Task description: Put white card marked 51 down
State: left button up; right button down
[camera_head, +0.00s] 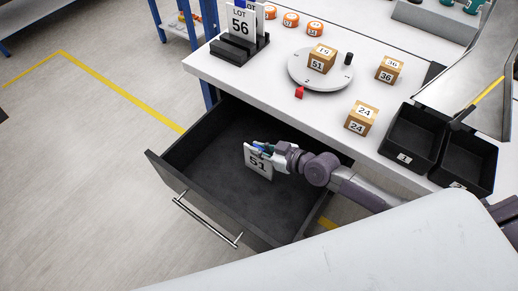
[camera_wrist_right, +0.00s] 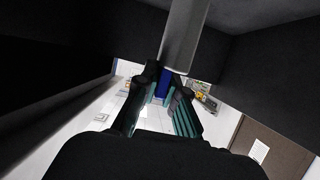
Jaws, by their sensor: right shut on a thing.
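The white card marked 51 (camera_head: 256,164) hangs in the open drawer space in the head view. My right gripper (camera_head: 262,150) is shut on the card near its top edge, where a blue part shows. In the right wrist view, the fingers of my right gripper (camera_wrist_right: 164,92) close on a blue piece (camera_wrist_right: 164,84). The dark grey drawer (camera_head: 210,170) is pulled out around the card, and I cannot tell whether the card touches its floor. My left gripper is not in view.
A black card stand (camera_head: 240,49) holds a card marked 56 (camera_head: 241,21). A round turntable (camera_head: 311,78) carries a box marked 51 (camera_head: 321,59). Boxes marked 36 (camera_head: 389,69) and 24 (camera_head: 360,118) and black bins (camera_head: 435,169) stand on the white table. The drawer looks otherwise empty.

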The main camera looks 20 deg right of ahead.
jog(key=shift+f, duration=0.15)
jog(key=c, duration=1.3)
grip_release()
jog(key=shift+o, duration=0.2)
jog(key=shift+s+d+r, duration=0.15)
jog(key=shift+r, duration=0.05)
jog(key=v, duration=0.7)
jog(key=shift+r, duration=0.1)
